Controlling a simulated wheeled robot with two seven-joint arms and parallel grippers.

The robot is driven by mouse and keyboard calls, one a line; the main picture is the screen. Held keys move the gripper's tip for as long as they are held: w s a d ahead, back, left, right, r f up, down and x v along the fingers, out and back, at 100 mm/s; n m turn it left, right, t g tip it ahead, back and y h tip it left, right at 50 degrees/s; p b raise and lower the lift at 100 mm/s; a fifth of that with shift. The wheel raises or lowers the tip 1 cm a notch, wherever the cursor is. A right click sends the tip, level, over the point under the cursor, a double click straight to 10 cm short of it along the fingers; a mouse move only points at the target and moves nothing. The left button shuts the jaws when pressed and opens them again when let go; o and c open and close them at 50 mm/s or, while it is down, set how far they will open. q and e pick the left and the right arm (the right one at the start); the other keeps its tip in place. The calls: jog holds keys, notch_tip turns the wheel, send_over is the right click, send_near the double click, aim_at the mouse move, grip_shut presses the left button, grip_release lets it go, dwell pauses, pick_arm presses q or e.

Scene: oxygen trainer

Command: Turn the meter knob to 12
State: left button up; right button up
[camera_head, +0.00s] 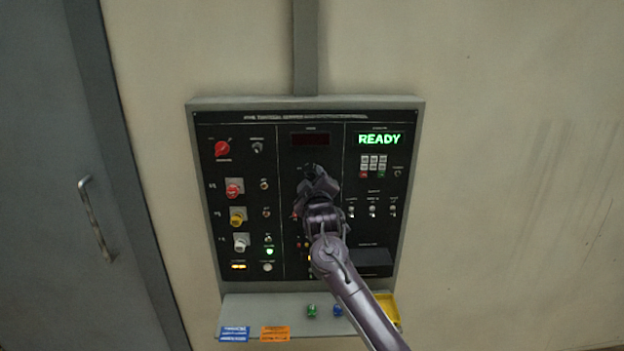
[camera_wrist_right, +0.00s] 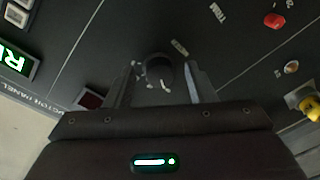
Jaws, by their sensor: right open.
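The meter knob (camera_wrist_right: 159,72) is a dark round knob with pale scale marks around it on the black panel. In the wrist view it lies between the two fingers of my right gripper (camera_wrist_right: 160,82), which are spread open on either side with gaps visible. I cannot tell whether either finger touches it. In the head view my right gripper (camera_head: 316,181) is at the panel's middle column and mostly hides the knob. The number the knob points to cannot be read. My left gripper is not in view.
The panel (camera_head: 305,117) has a dark red display (camera_head: 310,140) above the knob and a green READY display (camera_head: 380,139) at right. Red (camera_head: 234,188), yellow (camera_head: 238,216) and white (camera_head: 241,242) knobs are at left. A shelf (camera_head: 290,302) with small items sits below.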

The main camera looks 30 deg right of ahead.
jog(key=c, duration=1)
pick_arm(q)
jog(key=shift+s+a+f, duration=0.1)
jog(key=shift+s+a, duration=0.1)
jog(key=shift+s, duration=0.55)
